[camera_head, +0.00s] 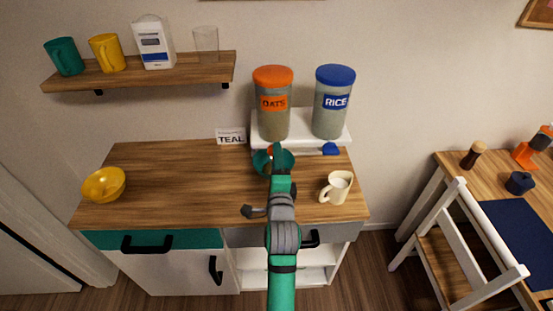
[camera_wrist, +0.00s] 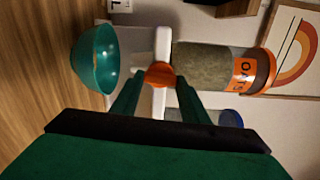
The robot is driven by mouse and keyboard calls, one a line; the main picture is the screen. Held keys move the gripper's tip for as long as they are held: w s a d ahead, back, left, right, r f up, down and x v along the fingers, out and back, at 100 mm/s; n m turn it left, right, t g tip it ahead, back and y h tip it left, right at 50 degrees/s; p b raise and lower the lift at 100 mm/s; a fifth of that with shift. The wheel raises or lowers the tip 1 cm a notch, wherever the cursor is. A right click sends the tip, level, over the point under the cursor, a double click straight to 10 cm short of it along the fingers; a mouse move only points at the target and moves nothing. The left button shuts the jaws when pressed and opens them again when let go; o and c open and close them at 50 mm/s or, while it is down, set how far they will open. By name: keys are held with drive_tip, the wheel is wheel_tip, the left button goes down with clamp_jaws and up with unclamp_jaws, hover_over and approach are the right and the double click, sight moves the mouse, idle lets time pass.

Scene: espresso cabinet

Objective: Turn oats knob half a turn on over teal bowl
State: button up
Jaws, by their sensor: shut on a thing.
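The oats dispenser (camera_head: 273,122), with an orange lid and an orange OATS label, stands on a white stand at the back of the counter. Its round orange knob (camera_wrist: 159,74) sits between my fingertips in the wrist view. My gripper (camera_wrist: 158,92) is shut on the knob. The teal bowl (camera_wrist: 95,58) is empty where I see inside it. It is below the knob, on the counter. In the head view, my gripper (camera_head: 277,152) and arm cover part of the teal bowl (camera_head: 260,161) and most of the knob. The knob's turn angle cannot be told.
The rice dispenser (camera_head: 333,112), with a blue lid and blue knob (camera_head: 331,149), stands right of oats. A TEAL card (camera_head: 231,137) stands behind-left of the bowl. A cream pitcher (camera_head: 336,188) is right of my arm. A yellow bowl (camera_head: 104,185) is far left, with clear counter between.

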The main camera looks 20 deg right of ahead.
idle(0.4)
drive_tip(key=o, duration=1.1)
drive_tip(key=shift+c, duration=0.2)
drive_tip(key=v, duration=1)
drive_tip(key=shift+s, duration=0.35)
drive_tip(key=shift+a, duration=0.15)
